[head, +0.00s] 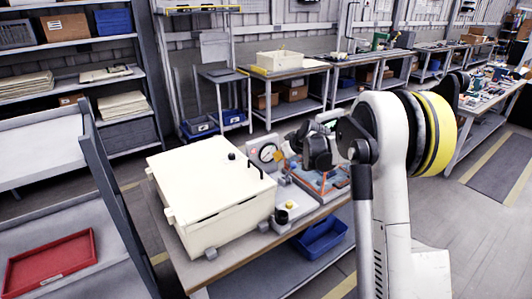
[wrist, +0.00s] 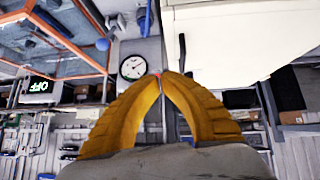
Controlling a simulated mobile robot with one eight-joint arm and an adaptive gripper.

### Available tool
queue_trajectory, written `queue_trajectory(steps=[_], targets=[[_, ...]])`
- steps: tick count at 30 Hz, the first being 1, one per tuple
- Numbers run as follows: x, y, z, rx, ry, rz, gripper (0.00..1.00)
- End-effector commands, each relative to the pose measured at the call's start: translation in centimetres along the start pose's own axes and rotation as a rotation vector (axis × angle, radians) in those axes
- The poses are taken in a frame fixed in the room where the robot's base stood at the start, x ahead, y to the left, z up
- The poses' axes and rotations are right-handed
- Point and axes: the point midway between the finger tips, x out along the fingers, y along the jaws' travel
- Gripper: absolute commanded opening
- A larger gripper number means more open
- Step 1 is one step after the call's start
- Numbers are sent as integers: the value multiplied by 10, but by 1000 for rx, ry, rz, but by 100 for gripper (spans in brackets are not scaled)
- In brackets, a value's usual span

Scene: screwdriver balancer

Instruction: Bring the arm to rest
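My gripper (wrist: 162,76) shows in the wrist view with two yellow, ribbed fingers. They lean together and their tips meet or nearly meet, with no held object clearly visible between them. My white arm (head: 393,160) stands upright at the right of the workbench in the head view, bent at its black and yellow joints. Its far end is partly hidden behind the arm there, so the fingers cannot be made out. A screwdriver cannot be picked out in either view.
A cream lidded box (head: 215,190) stands on the workbench (head: 190,272), beside a round gauge (head: 267,152), which also shows in the wrist view (wrist: 133,67). A blue bin (head: 320,238) sits below. A red tray (head: 52,262) lies at left. Floor shows right of my arm.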

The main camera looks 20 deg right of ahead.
Motion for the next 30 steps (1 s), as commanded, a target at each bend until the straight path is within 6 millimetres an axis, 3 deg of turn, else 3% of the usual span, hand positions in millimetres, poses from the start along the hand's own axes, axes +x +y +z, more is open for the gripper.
queue_trajectory(steps=[5,8,13,17,23,30], targets=[[-6,-3,0,2,-2,-1,0],[-21,-16,-1,11,-11,-2,0],[-78,-65,7,52,-47,-1,0],[-129,-108,28,92,-78,8,0],[-196,-169,86,151,-122,29,0],[-249,-227,185,219,-160,66,0]])
